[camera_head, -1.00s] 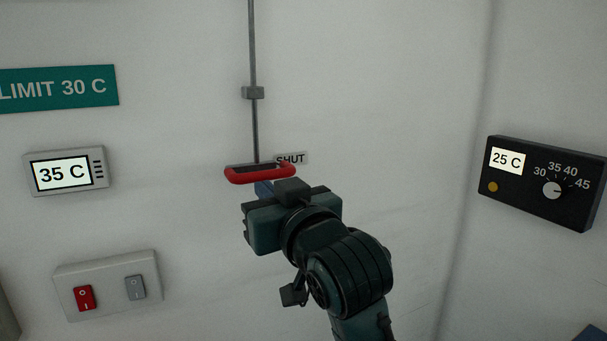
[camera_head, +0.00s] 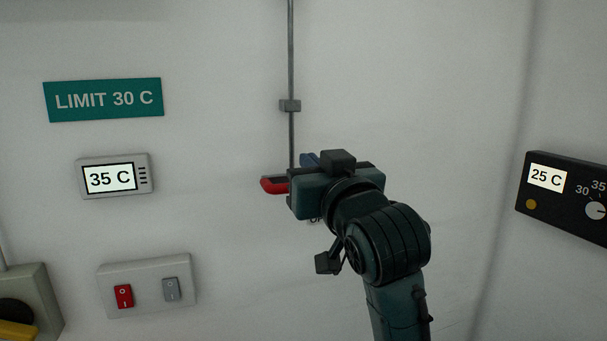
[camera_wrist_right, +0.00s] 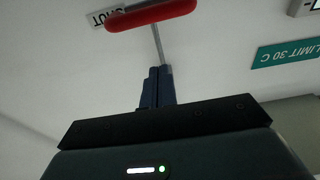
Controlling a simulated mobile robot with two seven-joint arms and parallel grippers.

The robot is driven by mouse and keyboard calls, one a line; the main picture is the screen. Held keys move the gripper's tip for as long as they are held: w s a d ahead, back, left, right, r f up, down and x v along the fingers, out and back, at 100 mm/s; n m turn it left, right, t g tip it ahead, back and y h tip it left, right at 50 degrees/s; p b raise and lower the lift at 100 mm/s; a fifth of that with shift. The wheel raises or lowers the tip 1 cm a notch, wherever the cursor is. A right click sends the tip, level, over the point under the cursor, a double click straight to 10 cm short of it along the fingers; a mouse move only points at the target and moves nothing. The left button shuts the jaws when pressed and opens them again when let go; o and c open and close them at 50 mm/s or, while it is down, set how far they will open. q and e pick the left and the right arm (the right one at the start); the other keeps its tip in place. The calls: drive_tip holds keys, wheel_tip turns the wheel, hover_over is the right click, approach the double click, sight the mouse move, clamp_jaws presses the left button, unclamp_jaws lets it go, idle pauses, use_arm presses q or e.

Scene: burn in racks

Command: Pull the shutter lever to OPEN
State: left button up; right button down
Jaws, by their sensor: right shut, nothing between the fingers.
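The shutter lever has a red handle (camera_head: 272,185) at the lower end of a thin grey vertical rod (camera_head: 291,60). My right gripper covers much of the handle in the head view; the handle also shows at the top of the right wrist view (camera_wrist_right: 152,15), beside an upside-down SHUT label (camera_wrist_right: 106,18). My right gripper (camera_head: 309,160) is shut and empty. Its blue fingers, also in the right wrist view (camera_wrist_right: 158,72), point toward the wall near the rod, above the handle. I cannot tell whether they touch anything. A second label below the handle is mostly hidden. My left gripper is not in view.
A green LIMIT 30 C sign (camera_head: 104,100), a 35 C display (camera_head: 113,177) and a switch panel (camera_head: 147,285) are on the wall at left. A black dial box reading 25 C (camera_head: 565,195) is at right. The wall between rod and corner is bare.

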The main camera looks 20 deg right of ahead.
drive_tip(key=w+p, duration=0.1)
drive_tip(key=w, duration=0.4)
drive_tip(key=shift+w+r, duration=0.2)
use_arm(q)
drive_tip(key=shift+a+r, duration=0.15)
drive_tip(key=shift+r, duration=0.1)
use_arm(e)
drive_tip(key=shift+s+f, duration=0.3)
drive_tip(key=shift+f, duration=0.65)
drive_tip(key=shift+s+f, duration=0.25)
drive_tip(key=shift+f, duration=0.65)
use_arm(q)
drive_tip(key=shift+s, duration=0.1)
drive_tip(key=b, duration=0.2)
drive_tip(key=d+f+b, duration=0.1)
drive_tip(key=b, duration=0.1)
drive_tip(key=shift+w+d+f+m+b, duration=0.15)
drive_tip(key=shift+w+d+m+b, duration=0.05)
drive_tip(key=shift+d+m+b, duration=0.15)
use_arm(e)
wheel_tip(320, 180, down, 11)
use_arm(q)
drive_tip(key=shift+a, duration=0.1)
use_arm(e)
drive_tip(key=shift+r, duration=0.1)
